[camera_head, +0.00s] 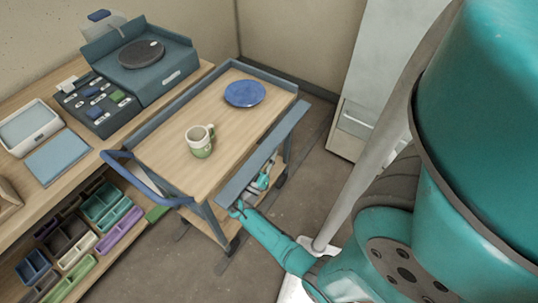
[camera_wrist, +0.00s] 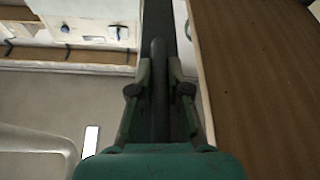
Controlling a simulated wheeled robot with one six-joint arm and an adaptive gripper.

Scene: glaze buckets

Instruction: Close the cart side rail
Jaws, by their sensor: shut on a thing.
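The cart (camera_head: 180,160) has a wood top with a blue-grey rim. Its side rail (camera_head: 265,155) is a long blue-grey panel along the right side, standing out from the top's edge with a narrow gap between them. My gripper (camera_head: 250,199) reaches in from the lower right to the near part of the rail. In the wrist view my gripper (camera_wrist: 160,82) has a finger on each side of the dark rail (camera_wrist: 163,18) and is shut on it. The exact contact is dark and partly hidden.
A cream and green mug (camera_head: 200,141) and a blue plate (camera_head: 244,93) stand on the cart top. A workbench with a turntable device (camera_head: 141,54) and bins (camera_head: 107,207) is at the left. A pale cabinet (camera_head: 360,100) stands behind at the right.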

